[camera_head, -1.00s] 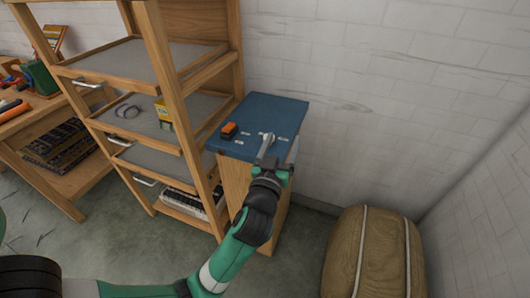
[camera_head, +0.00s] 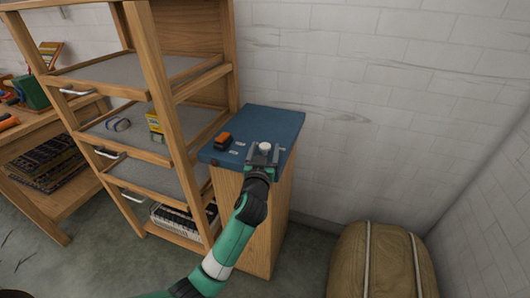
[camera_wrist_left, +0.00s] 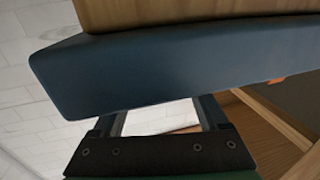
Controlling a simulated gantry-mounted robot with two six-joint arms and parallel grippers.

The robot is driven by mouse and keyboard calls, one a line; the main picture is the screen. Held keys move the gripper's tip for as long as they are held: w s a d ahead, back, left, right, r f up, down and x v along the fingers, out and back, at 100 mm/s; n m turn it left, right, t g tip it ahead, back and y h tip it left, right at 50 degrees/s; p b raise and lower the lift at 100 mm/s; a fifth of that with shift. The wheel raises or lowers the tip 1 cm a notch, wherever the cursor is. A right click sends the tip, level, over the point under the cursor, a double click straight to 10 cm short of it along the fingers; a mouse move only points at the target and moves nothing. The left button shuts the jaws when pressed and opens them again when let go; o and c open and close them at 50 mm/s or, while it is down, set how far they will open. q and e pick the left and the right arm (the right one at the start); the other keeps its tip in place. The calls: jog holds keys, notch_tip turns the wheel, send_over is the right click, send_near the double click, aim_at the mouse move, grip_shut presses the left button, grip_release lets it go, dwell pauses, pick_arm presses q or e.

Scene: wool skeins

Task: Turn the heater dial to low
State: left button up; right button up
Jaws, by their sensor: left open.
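The heater dial (camera_head: 265,147) is a small pale round knob on the blue top (camera_head: 270,120) of a wooden cabinet. My left gripper (camera_head: 264,149) is open at the front of this top, and in the head view the knob shows between its fingertips. I cannot tell whether the fingers touch the knob. In the left wrist view the open fingers (camera_wrist_left: 162,108) reach toward the blue slab's edge (camera_wrist_left: 160,70), and the dial is not visible there. Small white labels (camera_head: 240,143) lie on the blue top, partly hidden by the gripper. My right gripper is not in view.
An orange and black object (camera_head: 222,140) sits on the blue top, left of the dial. A wooden shelf unit (camera_head: 160,80) stands close on the left. A brown bale (camera_head: 383,262) lies on the floor at right. A white wall is behind.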

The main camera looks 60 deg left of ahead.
pick_arm(q)
jog(key=shift+w+a, duration=0.2)
jog(key=shift+a, duration=0.15)
jog(key=c, duration=1.2)
grip_shut()
jog(key=shift+w+d+f+n+g+y+b, duration=0.1)
jog(key=shift+f+n+g+y+b, duration=0.15)
jog(key=shift+n+g+y+b, duration=0.55)
jog(key=g+p, duration=0.1)
jog(key=p, duration=0.2)
jog(key=r+n+g+p, duration=0.1)
jog(key=g+p, duration=0.1)
jog(key=p, duration=0.2)
jog(key=shift+f+n+y+p, duration=0.15)
jog(key=shift+n+y+p, duration=0.15)
jog(key=shift+p, duration=0.15)
